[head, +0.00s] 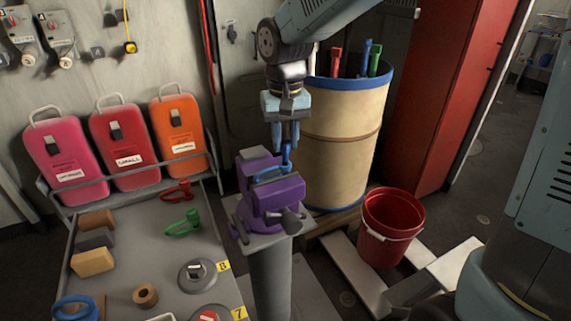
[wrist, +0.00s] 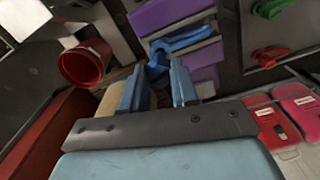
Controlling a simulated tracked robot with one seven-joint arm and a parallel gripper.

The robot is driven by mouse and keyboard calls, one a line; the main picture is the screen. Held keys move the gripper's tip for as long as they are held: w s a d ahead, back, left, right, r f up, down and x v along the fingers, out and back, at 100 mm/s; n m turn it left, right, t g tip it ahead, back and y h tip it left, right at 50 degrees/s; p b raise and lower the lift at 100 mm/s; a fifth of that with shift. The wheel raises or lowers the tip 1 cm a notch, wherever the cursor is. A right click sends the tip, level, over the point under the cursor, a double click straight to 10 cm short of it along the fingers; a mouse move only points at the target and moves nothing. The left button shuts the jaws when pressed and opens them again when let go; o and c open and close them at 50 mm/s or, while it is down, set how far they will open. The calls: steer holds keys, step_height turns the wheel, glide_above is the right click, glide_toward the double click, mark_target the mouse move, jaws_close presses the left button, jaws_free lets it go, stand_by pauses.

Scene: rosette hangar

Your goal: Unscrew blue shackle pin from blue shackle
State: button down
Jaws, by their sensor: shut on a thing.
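The purple vise (head: 272,203) stands on a grey post and holds the blue shackle (head: 268,171) in its jaws. The shackle also shows in the wrist view (wrist: 186,38), lying across the vise (wrist: 168,12). The blue shackle pin (head: 287,158) is at the shackle's right end, under my gripper. My gripper (head: 285,143) points straight down. In the wrist view its blue fingers (wrist: 160,82) are shut on the pin's head (wrist: 157,68). The fingers partly hide the pin, so how far it is threaded cannot be seen.
A beige drum (head: 340,140) with coloured tools stands close behind my gripper. A red bucket (head: 392,228) is at the right. Left of the vise, a grey table (head: 150,245) carries red and green shackles (head: 183,222), blocks and rings. Pink, red and orange cases stand behind it.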

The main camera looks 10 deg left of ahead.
mark_target(285, 142)
steer(key=shift+r, duration=1)
steer(key=shift+r, duration=2.4)
